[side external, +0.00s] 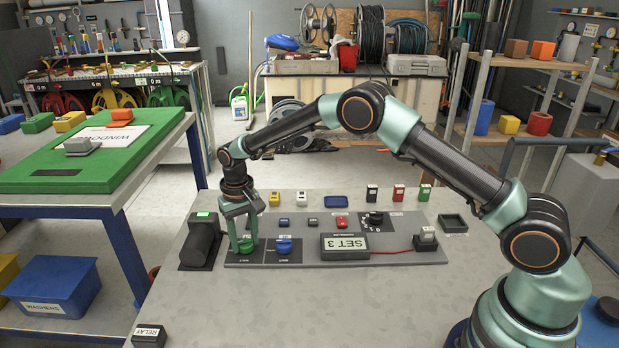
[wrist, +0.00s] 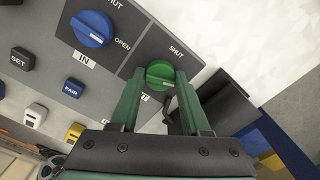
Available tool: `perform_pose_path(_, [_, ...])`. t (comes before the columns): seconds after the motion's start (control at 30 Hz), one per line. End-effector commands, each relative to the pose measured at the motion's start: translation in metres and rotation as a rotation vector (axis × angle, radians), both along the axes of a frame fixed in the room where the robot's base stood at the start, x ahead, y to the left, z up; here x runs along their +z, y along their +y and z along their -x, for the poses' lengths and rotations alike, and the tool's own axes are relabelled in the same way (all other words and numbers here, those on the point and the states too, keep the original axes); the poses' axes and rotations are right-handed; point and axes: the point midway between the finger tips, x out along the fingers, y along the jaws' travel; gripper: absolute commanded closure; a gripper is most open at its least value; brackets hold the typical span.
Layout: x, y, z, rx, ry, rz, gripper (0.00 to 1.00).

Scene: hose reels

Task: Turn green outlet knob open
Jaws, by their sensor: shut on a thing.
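The green outlet knob (wrist: 160,72) sits on a dark square plate on the grey panel. It also shows low between my fingers in the side view (side external: 246,247). My gripper (wrist: 160,78) points down over the panel and is shut on the green knob, one finger on each side. My gripper also shows in the side view (side external: 244,242). A SHUT label (wrist: 176,51) is printed beside the knob; its other label is partly hidden by my finger. A pale mark crosses the knob's top; its exact pointing is hard to tell.
A blue knob (wrist: 92,28) labelled IN stands beside the green one. A black box (side external: 201,243) stands close to the left of my gripper. Small buttons and a SET 3 display (side external: 345,246) lie to the right. The front of the table is mostly clear.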

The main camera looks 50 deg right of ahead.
Motion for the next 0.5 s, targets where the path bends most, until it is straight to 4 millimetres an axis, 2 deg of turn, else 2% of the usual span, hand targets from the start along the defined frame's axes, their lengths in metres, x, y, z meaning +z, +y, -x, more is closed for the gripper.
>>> perform_pose_path(0.2, [0.001, 0.0001, 0.0003, -0.176, 0.001, 0.001, 1.0])
perform_pose_path(0.5, [0.0011, 0.0001, 0.0003, -0.337, 0.001, 0.001, 1.0])
